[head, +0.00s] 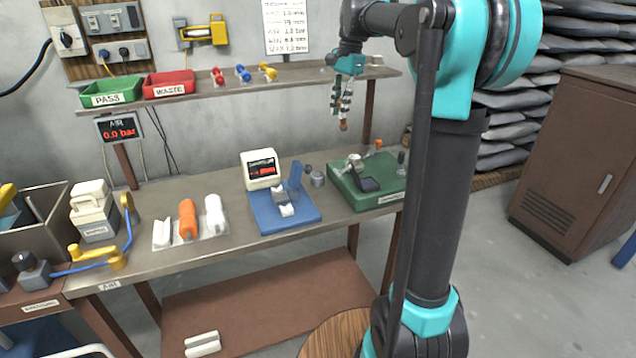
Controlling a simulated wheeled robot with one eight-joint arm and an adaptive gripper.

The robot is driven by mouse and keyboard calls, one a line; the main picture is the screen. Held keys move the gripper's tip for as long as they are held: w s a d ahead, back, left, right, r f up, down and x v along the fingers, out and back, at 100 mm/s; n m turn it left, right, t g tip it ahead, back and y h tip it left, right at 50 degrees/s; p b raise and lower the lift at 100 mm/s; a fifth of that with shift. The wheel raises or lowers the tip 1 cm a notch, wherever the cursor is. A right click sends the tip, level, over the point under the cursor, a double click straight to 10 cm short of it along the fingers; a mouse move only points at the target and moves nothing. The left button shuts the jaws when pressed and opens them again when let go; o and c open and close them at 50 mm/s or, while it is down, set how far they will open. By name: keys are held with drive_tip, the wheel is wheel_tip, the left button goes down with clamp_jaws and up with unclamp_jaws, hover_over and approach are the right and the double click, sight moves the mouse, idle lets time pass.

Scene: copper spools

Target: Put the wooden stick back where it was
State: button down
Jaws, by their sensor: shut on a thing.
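My gripper (342,108) hangs pointing down above the back of the workbench, in front of the shelf's right part. Its fingers are close together around something thin. A small brown end, which looks like the wooden stick (343,126), shows just below the fingertips. The rest of the stick is hidden by the fingers. It is held in the air, apart from the bench. The green fixture (350,190) stands below and to the right of it. No marked resting place for the stick is clear in this view.
A blue fixture (268,222) and a white display unit (262,169) stand mid-bench. The shelf (320,80) carries the PASS bin (110,93) and WASTE bin (168,84). Bare bench (165,195) shows behind the tray.

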drive_tip(key=a+r+m+t+y, duration=0.25)
drive_tip(key=a+m, duration=0.45)
drive_tip(key=m, duration=0.7)
drive_tip(key=shift+h, duration=0.45)
drive_tip(key=f, duration=1.8)
drive_tip(key=shift+s+f, duration=0.3)
drive_tip(key=shift+f, duration=0.05)
drive_tip(key=c, duration=1.8)
unclamp_jaws()
drive_tip(key=shift+f, duration=0.15)
drive_tip(key=shift+c, duration=0.2)
drive_tip(key=o, duration=0.4)
drive_tip(key=v, duration=1.2)
drive_tip(key=shift+s, duration=0.15)
